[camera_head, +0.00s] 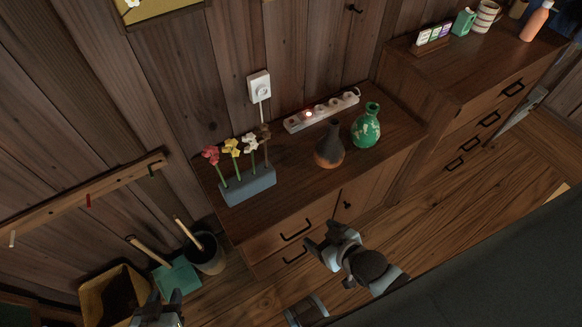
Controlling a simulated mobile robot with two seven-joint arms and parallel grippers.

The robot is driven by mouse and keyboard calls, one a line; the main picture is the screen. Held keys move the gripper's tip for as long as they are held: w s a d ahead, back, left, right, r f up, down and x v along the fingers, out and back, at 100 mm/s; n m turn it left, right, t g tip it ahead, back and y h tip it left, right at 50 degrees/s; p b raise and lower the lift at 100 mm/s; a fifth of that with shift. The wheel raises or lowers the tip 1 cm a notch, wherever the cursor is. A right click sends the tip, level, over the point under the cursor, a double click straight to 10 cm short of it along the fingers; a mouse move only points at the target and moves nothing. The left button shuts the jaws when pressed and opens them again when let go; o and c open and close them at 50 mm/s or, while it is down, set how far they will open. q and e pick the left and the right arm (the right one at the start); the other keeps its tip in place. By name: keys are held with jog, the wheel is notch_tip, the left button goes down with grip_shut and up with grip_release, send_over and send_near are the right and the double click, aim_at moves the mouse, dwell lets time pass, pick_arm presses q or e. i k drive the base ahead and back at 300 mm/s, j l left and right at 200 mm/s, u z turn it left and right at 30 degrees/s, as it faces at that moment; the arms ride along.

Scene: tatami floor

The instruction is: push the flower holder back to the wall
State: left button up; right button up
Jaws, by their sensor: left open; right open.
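The flower holder (249,187) is a blue-grey block with several artificial flowers in red, yellow, white and a dark colour. It stands upright near the left end of the low wooden cabinet top (290,185), apart from the plank wall (190,75). A strip of bare cabinet top shows behind it. My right gripper (318,239) is open and empty in front of the cabinet drawers, to the lower right of the holder. My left gripper (163,298) is open at the bottom edge, well below and left of the holder. Neither touches it.
A dark vase (329,145), a green vase (366,126) and a power strip (322,110) stand right of the holder. An outlet (259,86) with a cord is on the wall. A bucket (206,255) and a green dustpan (177,278) are on the floor at left.

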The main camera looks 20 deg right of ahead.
aim_at(236, 192)
jog(key=z, duration=0.2)
jog(key=k+u, duration=0.2)
jog(key=u, duration=0.25)
jog(key=k+j+u, duration=0.2)
jog(key=u, duration=0.3)
